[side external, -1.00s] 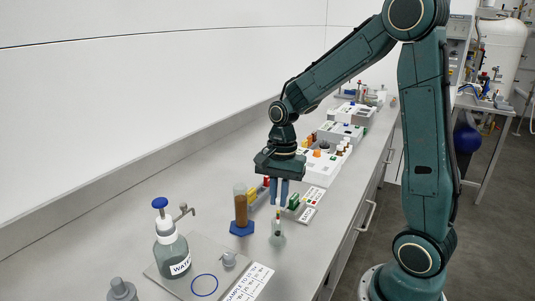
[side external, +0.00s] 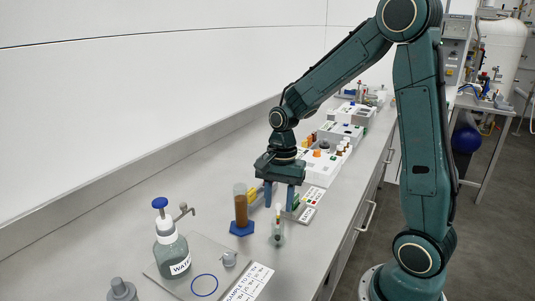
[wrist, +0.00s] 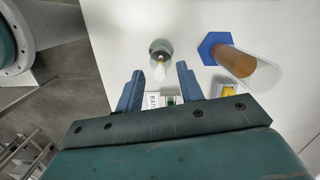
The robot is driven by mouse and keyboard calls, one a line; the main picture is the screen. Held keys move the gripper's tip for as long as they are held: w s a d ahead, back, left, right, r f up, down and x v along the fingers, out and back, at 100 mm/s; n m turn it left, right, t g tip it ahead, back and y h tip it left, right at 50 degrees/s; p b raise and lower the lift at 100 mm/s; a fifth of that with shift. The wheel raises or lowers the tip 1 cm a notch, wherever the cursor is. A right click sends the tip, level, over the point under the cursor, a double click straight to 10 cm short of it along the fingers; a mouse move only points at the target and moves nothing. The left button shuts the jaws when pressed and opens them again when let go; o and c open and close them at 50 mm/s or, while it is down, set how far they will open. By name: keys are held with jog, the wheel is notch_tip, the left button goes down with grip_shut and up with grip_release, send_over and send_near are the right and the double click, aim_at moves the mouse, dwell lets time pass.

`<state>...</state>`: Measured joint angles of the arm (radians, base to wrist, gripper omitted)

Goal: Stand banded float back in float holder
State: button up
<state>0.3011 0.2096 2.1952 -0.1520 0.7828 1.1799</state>
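The banded float (side external: 278,219) is a slim stick with a pale top and coloured bands. I see no finger touching the float. The float's lower end is hard to make out inside the holder.
A brown-filled cylinder on a blue hexagonal base (side external: 240,228) stands close left of the holder. A WATER pump bottle (side external: 172,253) and a grey plate (side external: 238,252) are in front. A yellow block (side external: 253,194) and white labelled trays (side external: 322,165) stand behind.

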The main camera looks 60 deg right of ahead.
notch_tip(320, 180, up, 14)
jog(key=d, duration=0.1)
jog(key=shift+d+f, duration=0.15)
jog(key=shift+d, duration=0.2)
dwell(0.4)
jog(key=shift+w, duration=0.1)
dwell(0.4)
jog(key=s+a+n+t+h, duration=0.1)
jog(key=s+a+n+t, duration=0.4)
jog(key=s+n, duration=0.9)
jog(key=shift+s+a+r+n+t, duration=0.15)
jog(key=shift+a+r+n+t, duration=0.2)
jog(key=shift+a+n, duration=0.95)
jog(key=shift+a+f+m, duration=0.1)
jog(key=shift+a+m, duration=0.3)
